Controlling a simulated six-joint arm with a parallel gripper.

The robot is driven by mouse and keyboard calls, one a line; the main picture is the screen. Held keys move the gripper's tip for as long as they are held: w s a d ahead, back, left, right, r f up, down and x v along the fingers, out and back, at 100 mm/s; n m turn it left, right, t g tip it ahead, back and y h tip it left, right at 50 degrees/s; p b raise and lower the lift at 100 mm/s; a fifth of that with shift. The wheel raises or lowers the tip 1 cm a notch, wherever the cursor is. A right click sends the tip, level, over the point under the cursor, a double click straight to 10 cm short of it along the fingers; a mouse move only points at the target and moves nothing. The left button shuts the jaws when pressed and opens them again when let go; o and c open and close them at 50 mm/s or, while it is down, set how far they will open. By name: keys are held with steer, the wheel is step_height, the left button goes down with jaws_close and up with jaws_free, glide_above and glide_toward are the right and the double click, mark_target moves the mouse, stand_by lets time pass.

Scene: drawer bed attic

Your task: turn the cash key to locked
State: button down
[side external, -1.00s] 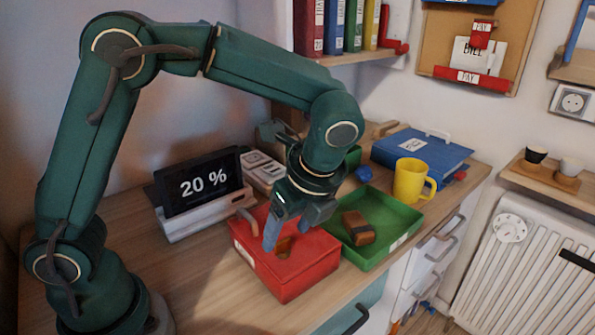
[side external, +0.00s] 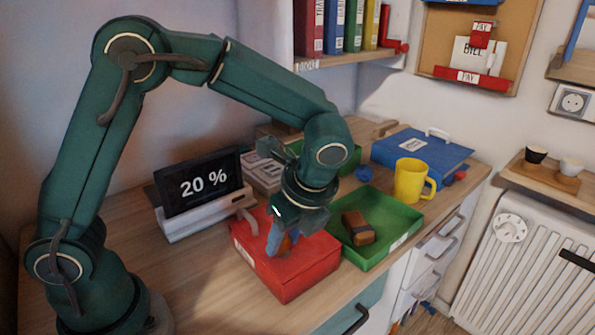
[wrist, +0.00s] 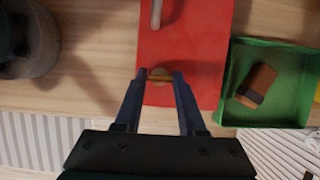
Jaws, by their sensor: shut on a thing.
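The red cash box (side external: 305,268) stands on the wooden desk, and its red lid also shows in the wrist view (wrist: 187,40). The brass key (wrist: 160,78) is on the lid near one edge, on a round tan plate. My gripper (wrist: 160,82) is shut on the key, with one finger on each side of it. In the side view my gripper (side external: 283,238) points down at the lid, and its fingers mostly hide the key. No locked or unlocked marking is readable.
A tablet reading 20 % (side external: 205,183) stands left. A grey handle (wrist: 156,14) rises from the lid.

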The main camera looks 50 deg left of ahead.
steer(key=n+g, duration=0.1)
steer(key=n, duration=0.3)
steer(key=shift+w+n+g+h, duration=0.15)
steer(key=shift+n+g+h, duration=0.15)
steer(key=shift+g, duration=0.1)
steer(key=n, duration=0.2)
steer(key=n+g, duration=0.1)
steer(key=n, duration=0.1)
steer(key=shift+w+a+n+g+h, duration=0.1)
steer(key=shift+n+g+h, duration=0.2)
steer(key=shift+h, duration=0.1)
steer(key=n, duration=0.2)
steer(key=n+h, duration=0.1)
steer(key=n, duration=0.1)
steer(key=shift+w+a+g+h, duration=0.1)
steer(key=shift+g+h, duration=0.2)
steer(key=shift+n+h, duration=0.7)
steer(key=shift+n, duration=1.5)
steer(key=shift+a, duration=0.1)
steer(key=shift+c, duration=2.4)
jaws_free()
steer(key=shift+r, duration=0.15)
